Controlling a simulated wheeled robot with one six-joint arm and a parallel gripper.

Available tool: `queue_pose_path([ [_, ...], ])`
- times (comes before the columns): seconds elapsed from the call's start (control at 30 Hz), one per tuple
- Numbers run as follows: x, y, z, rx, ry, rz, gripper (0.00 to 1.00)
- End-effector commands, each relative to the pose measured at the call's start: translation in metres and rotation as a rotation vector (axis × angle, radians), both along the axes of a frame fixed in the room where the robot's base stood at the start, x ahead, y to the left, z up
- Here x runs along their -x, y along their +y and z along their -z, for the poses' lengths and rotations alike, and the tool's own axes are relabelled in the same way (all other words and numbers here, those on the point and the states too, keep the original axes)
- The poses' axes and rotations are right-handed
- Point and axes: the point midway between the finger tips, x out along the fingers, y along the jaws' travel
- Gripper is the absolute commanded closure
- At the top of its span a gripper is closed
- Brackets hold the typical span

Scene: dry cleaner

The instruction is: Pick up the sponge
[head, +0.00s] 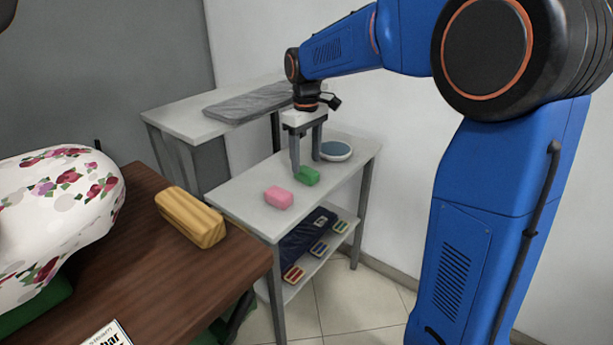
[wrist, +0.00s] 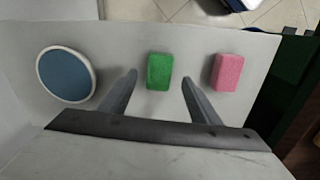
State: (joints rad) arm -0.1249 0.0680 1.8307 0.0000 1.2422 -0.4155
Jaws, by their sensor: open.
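A green sponge-like block (head: 307,176) lies on a narrow grey-white shelf table. It also shows in the wrist view (wrist: 159,71), centred between the fingers and a little beyond their tips. A pink block (head: 279,197) of similar size lies nearer the front of the same table; in the wrist view it is to the right (wrist: 226,72), outside the fingers. Which block is the sponge I cannot tell for certain. My gripper (head: 305,170) is open and points down just above the green block. Nothing is between its fingers that I can see being held.
A round blue-topped dish (head: 333,151) stands behind the green block. The shelf table (head: 236,194) has a lower shelf with dark folded cloth (head: 306,238) and small coloured items. A wooden counter (head: 160,265) with a yellow block (head: 190,216) is at left.

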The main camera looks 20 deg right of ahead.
Motion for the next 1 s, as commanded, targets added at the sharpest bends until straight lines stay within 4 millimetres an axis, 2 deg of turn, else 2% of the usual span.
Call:
queue_pose_path([
  [0.1,0.0,-0.002,0.018,0.0,0.002,0.0,0.43],
  [0.23,0.0,-0.002,0.031,0.0,0.002,0.0,0.43],
  [0.53,0.0,-0.001,0.036,0.001,0.001,0.0,0.43],
  [0.57,0.0,-0.001,0.036,0.001,0.001,0.0,0.45],
  [0.73,0.0,-0.001,0.036,0.001,0.001,0.0,0.86],
  [1.0,0.0,-0.001,0.035,0.001,0.001,0.0,0.87],
])
